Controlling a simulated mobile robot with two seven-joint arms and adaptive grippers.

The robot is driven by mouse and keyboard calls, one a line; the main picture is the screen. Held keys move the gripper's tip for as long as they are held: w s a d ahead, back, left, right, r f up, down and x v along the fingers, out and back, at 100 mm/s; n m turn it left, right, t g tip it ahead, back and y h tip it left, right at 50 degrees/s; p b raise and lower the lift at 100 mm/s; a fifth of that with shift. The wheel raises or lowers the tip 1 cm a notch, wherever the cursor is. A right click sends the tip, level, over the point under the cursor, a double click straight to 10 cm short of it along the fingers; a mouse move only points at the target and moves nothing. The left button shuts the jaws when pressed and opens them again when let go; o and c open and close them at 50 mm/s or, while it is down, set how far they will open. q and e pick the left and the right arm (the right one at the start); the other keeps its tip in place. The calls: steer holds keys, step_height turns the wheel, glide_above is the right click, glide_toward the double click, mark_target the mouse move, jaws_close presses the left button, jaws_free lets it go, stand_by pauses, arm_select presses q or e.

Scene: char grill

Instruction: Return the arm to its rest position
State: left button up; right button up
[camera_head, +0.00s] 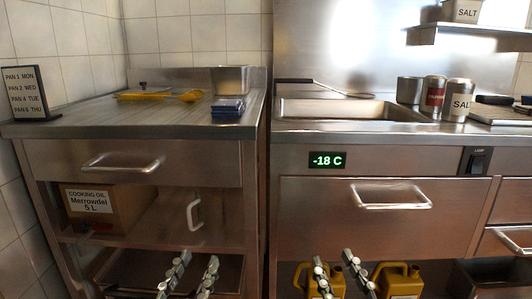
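My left gripper (197,261) is low in the head view, in front of the left counter's lower shelf. Its two fingers stand apart with nothing between them. My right gripper (334,261) is low in the middle, in front of the right unit's lower opening. Its fingers are also apart. A yellow jug (325,281) shows behind it, and I see no contact. Both grippers point up and forward, below the drawers. Most of both arms is out of view.
The left counter (130,112) holds a yellow utensil (190,96), a metal container (230,79) and a dark blue stack (228,106). Drawer handles (391,204) stick out in front. Another yellow jug (399,281) and an oil box (100,206) sit below.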

arm_select(q)
steer(key=s+a+f+g+y+p, duration=0.25)
steer(key=a+f+g, duration=0.2)
steer(key=f, duration=0.45)
steer(key=s+a+f+g+y+p, duration=0.1)
steer(key=a+f+g+y+p, duration=0.15)
steer(key=f+g, duration=0.4)
arm_select(e)
steer(key=s+d+f+g+h, duration=0.2)
steer(key=d+f+g, duration=0.25)
steer(key=f, duration=0.45)
steer(key=s+d+f+g+h, duration=0.1)
steer(key=d+f+g+h, duration=0.15)
steer(key=f+g, duration=0.4)
arm_select(q)
steer(key=s+a+f+n+g+y+p, duration=0.1)
steer(key=s+a+f+g+p, duration=0.3)
steer(key=s+f, duration=0.7)
steer(key=s+a+g, duration=0.2)
steer(key=a, duration=0.2)
steer(key=shift+s+n, duration=0.4)
arm_select(e)
steer(key=s+d+f+m+g+h, duration=0.1)
steer(key=s+d+f+g+h, duration=0.1)
steer(key=s+d+f+g, duration=0.4)
steer(key=s+d+f, duration=0.1)
steer(key=s+f, duration=0.4)
steer(key=s, duration=0.3)
steer(key=shift+d+m, duration=0.35)
steer(key=shift+m, duration=0.05)
